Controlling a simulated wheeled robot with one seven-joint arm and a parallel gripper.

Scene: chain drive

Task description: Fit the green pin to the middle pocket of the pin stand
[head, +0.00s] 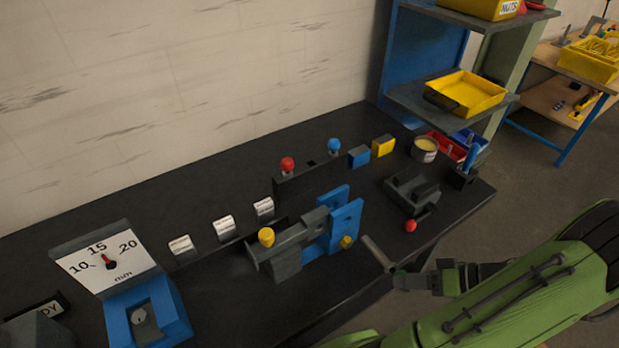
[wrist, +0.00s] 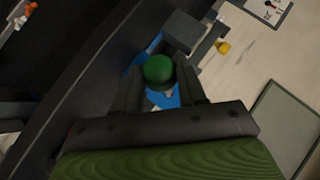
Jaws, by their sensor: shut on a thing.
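The green pin (wrist: 158,72) shows its round green head in the wrist view, between the two dark fingers of my gripper (wrist: 159,80). In the head view my gripper (head: 412,281) is at the front edge of the bench, low on the right, well apart from the stand. The pin stand (head: 305,184) is a dark block at the back of the bench. A red-headed pin (head: 287,163) stands at its left end and a blue-headed pin (head: 334,145) at its right end. The middle pocket between them holds no pin.
A blue and grey vise (head: 341,227) with a yellow knob (head: 266,237) stands between my gripper and the stand. A dark fixture (head: 412,194) with a red knob (head: 410,226) lies to the right. Blue (head: 359,156) and yellow (head: 383,146) blocks sit right of the stand.

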